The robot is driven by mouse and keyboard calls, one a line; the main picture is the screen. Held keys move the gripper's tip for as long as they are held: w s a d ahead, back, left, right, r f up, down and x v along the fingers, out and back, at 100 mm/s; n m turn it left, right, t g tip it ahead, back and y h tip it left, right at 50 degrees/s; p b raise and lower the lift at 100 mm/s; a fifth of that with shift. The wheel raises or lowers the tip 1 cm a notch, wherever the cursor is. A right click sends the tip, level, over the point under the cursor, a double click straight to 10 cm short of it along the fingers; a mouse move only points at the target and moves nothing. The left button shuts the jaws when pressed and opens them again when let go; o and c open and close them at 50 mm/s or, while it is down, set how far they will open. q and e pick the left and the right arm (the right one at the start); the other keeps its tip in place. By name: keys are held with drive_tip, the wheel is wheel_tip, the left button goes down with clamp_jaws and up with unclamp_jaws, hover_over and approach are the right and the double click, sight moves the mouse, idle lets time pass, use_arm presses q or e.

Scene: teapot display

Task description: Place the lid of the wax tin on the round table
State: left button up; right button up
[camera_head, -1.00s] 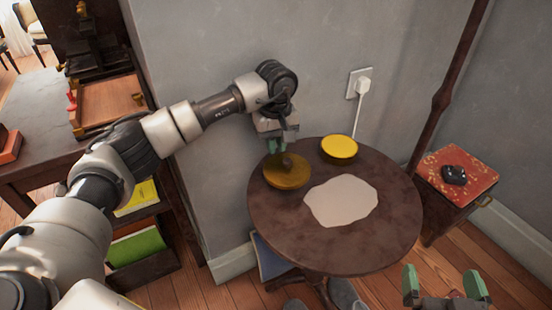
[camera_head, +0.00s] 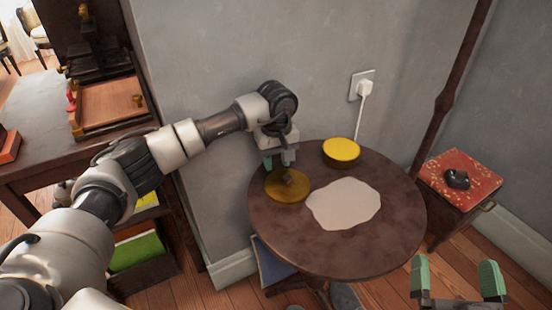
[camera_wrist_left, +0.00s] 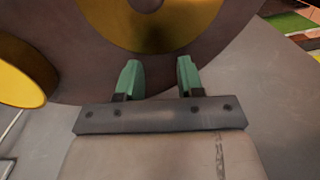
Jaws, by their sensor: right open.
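The gold round lid (camera_head: 288,190) with a dark knob lies flat on the left part of the round table (camera_head: 370,250). It also shows at the top of the left wrist view (camera_wrist_left: 190,18). The open wax tin (camera_head: 341,150), yellow inside, stands near the table's back edge; its side shows at the left of the left wrist view (camera_wrist_left: 28,75). My left gripper (camera_head: 280,160) is open and empty, just behind the lid; its fingertips (camera_wrist_left: 158,72) are apart from the knob. My right gripper (camera_head: 456,272) is open and empty, in front of the table.
A pale irregular flat piece (camera_head: 344,204) lies mid-table. A white plug (camera_head: 365,87) with a cord is in the wall behind. A small red-topped stand (camera_head: 465,172) with a black object (camera_head: 457,179) is at right. A dark desk (camera_head: 35,160) stands at left.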

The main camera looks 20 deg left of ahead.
use_arm(q)
drive_tip(key=shift+r, duration=0.1)
drive_tip(key=shift+r, duration=0.2)
wheel_tip(320, 180, up, 12)
drive_tip(key=p, duration=0.3)
drive_tip(key=shift+f, duration=0.15)
use_arm(e)
wheel_tip(320, 180, down, 10)
drive_tip(key=s+d+g+h, duration=0.2)
drive_tip(key=g, duration=0.6)
drive_tip(key=shift+s+d+r+g+h, duration=0.15)
drive_tip(key=shift+s+d+g+h, duration=0.1)
drive_tip(key=shift+g+h, duration=0.15)
